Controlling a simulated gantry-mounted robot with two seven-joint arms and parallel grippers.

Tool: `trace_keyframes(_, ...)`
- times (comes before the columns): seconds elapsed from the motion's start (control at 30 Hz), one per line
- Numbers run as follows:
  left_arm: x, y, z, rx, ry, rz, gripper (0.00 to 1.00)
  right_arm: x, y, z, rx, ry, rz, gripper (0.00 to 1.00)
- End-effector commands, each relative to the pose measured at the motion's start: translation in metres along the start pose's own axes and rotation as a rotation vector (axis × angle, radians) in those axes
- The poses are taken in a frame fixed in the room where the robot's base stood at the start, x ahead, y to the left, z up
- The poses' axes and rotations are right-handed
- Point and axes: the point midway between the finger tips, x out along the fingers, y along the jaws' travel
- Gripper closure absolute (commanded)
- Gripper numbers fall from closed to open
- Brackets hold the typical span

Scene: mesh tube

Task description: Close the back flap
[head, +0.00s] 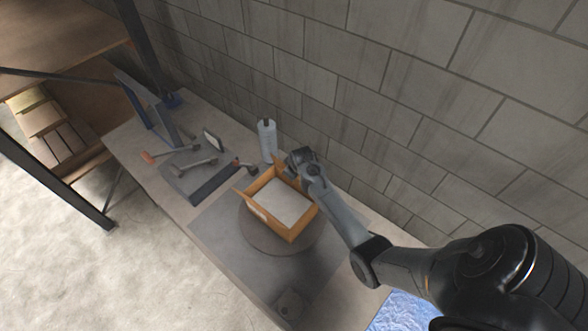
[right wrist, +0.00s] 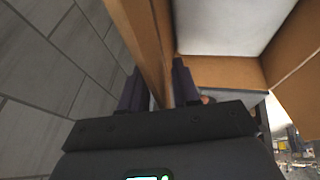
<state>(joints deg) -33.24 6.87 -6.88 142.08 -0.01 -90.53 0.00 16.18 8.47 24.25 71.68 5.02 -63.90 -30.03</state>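An open orange-brown cardboard box (head: 290,233) with a white item (head: 279,200) inside sits on a round dark turntable (head: 258,237). My right gripper (head: 296,157) is at the box's back edge, on the wall side. In the right wrist view, the back panel or flap (right wrist: 148,42) of the box runs between the two fingers of my right gripper (right wrist: 158,88). The fingers stand apart, one on each side of it, with visible gaps. The white item (right wrist: 228,25) shows inside the box there. My left gripper is out of view.
A spray bottle (head: 267,140) stands left of my right gripper, near the block wall (head: 430,95). Hammers and other tools lie on a dark mat (head: 190,183) left of the box. A blue frame (head: 140,105) stands farther left. The bench front is mostly clear.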

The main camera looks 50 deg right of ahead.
Motion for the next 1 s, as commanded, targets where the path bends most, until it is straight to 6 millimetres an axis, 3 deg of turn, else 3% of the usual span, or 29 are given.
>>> trace_keyframes(0.17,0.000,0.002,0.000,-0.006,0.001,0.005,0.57,-0.015,0.000,0.000,-0.001,0.002,0.001,0.69)
trace_keyframes(0.7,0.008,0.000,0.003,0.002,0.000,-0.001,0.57,-0.092,0.000,0.000,-0.001,0.001,0.001,0.69)
trace_keyframes(1.0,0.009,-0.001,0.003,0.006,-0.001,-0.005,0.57,-0.106,0.000,0.000,0.000,-0.001,0.000,0.69)
